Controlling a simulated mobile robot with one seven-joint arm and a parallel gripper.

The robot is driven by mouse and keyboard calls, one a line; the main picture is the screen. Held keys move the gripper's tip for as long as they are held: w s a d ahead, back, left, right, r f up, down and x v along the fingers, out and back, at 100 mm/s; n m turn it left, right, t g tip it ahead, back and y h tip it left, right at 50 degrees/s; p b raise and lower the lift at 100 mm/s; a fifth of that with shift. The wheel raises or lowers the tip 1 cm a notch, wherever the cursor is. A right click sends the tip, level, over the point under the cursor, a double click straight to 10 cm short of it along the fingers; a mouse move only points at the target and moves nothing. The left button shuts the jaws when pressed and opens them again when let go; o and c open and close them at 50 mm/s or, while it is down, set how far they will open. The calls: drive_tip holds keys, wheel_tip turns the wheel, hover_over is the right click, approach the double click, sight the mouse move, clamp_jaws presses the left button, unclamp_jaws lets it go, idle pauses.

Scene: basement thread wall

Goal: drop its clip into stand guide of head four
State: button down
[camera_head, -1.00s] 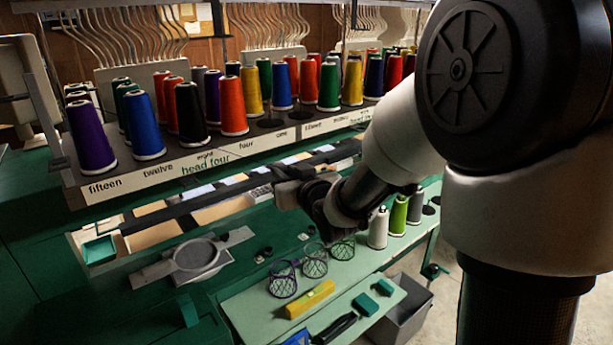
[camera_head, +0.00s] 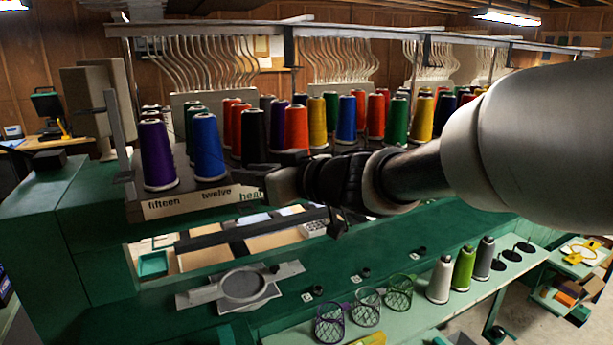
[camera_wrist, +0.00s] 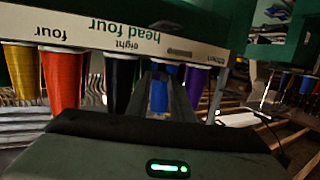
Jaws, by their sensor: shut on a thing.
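My gripper (camera_head: 258,183) is at the front edge of the thread stand, by the head four label (camera_head: 250,196), which it partly covers. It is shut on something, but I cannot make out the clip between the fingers. In the wrist view, upside down, the head four strip (camera_wrist: 125,33) crosses the top with "eight" and "four" readable. Dark finger shapes (camera_wrist: 168,82) reach toward a blue cone (camera_wrist: 160,96), between a black cone (camera_wrist: 122,85) and a purple cone (camera_wrist: 196,84). I cannot tell which part is the stand guide.
Cones such as purple (camera_head: 158,155) and blue (camera_head: 208,148) crowd the stand beside my gripper. Curved wire tubes (camera_head: 205,62) hang above.

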wheel_tip(320, 180, down, 6)
drive_tip(key=b, duration=0.5)
drive_tip(key=shift+b, duration=0.35)
drive_tip(key=shift+d+f+p, duration=0.1)
drive_tip(key=shift+p, duration=0.2)
idle(0.6)
drive_tip(key=c, duration=1.5)
unclamp_jaws()
drive_tip(key=shift+d, duration=0.1)
